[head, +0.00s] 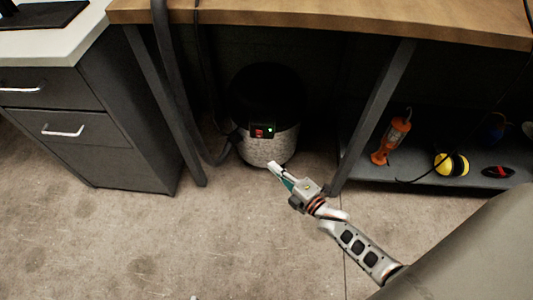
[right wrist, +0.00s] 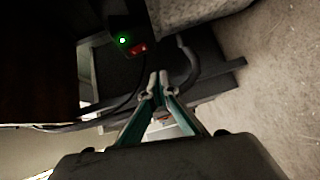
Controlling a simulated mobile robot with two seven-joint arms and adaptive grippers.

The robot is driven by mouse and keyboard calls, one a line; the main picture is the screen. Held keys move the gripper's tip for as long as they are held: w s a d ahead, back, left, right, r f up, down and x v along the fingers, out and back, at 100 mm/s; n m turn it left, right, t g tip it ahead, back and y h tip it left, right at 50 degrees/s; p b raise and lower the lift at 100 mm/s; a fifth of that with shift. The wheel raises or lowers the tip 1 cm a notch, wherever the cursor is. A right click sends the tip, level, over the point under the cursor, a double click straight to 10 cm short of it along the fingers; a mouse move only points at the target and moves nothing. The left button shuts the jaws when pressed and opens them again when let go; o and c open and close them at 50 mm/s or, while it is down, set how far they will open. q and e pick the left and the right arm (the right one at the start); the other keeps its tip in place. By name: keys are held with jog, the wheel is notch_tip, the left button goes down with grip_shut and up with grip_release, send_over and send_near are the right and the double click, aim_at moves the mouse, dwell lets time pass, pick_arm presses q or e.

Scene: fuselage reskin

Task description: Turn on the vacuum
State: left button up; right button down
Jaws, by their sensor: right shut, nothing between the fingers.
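The vacuum (head: 268,148) stands on the floor under the wooden bench in the head view. It has a black top, a pale speckled lower body and a small black switch box. The box carries a red switch (head: 258,132) and a lit green light (head: 271,129). In the right wrist view the red switch (right wrist: 138,50) and the green light (right wrist: 122,41) show above the fingertips. My right gripper (head: 273,167) is shut and empty, just in front of and below the switch box, apart from the switch. My left gripper is not in view.
The bench (head: 330,16) overhangs the vacuum, with a slanted leg (head: 372,115) on the right and another on the left. A dark hose (head: 170,70) hangs at the left. A drawer cabinet (head: 95,120) stands left. A low shelf (head: 420,174) at right holds tools.

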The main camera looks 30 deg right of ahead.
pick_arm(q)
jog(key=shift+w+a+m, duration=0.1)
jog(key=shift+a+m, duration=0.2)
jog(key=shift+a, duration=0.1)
pick_arm(e)
jog(key=shift+f+v, duration=0.15)
jog(key=shift+v, duration=0.55)
jog(key=shift+f+v, duration=0.15)
jog(key=shift+v, duration=0.55)
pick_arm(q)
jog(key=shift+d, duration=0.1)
